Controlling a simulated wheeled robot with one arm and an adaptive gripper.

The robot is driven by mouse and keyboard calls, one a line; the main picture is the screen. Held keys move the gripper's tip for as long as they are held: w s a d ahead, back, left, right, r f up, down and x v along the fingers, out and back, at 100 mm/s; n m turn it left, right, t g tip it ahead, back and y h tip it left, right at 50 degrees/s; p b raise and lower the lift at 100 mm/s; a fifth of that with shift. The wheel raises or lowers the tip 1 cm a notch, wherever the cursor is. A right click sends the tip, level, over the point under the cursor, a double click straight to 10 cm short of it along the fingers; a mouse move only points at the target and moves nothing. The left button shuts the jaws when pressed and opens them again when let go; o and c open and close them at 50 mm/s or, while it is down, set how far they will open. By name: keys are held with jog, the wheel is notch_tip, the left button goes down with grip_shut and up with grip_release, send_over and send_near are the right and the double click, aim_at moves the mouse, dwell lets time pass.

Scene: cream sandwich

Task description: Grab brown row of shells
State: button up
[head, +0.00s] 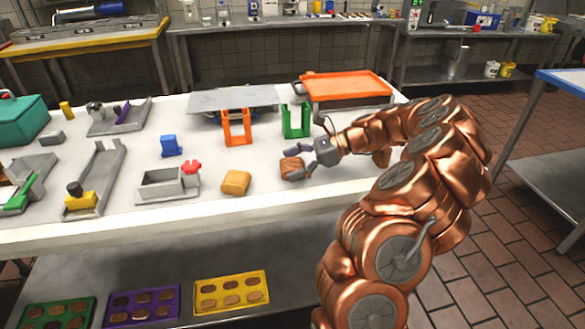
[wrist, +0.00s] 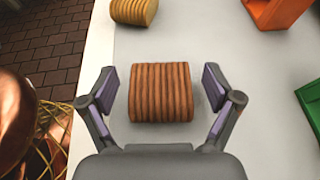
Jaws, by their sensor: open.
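The brown row of shells (head: 291,168) lies on the white table near its front right part. In the wrist view the brown row (wrist: 160,92) is a ribbed block lying between my two fingers. My gripper (head: 297,164) is open around it, and it also shows in the wrist view (wrist: 160,88) with one finger on each side. A gap shows between each finger pad and the row.
A tan row of shells (head: 236,182) lies left of the brown one; it also shows in the wrist view (wrist: 134,11). Orange (head: 237,128) and green (head: 296,120) stands are behind. A grey box (head: 165,185) is farther left. Trays of shells (head: 231,291) sit on the lower shelf.

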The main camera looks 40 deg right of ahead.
jog(key=shift+w+a, duration=0.1)
jog(key=shift+a, duration=0.15)
jog(key=c, duration=1.2)
jog(key=shift+c, duration=0.2)
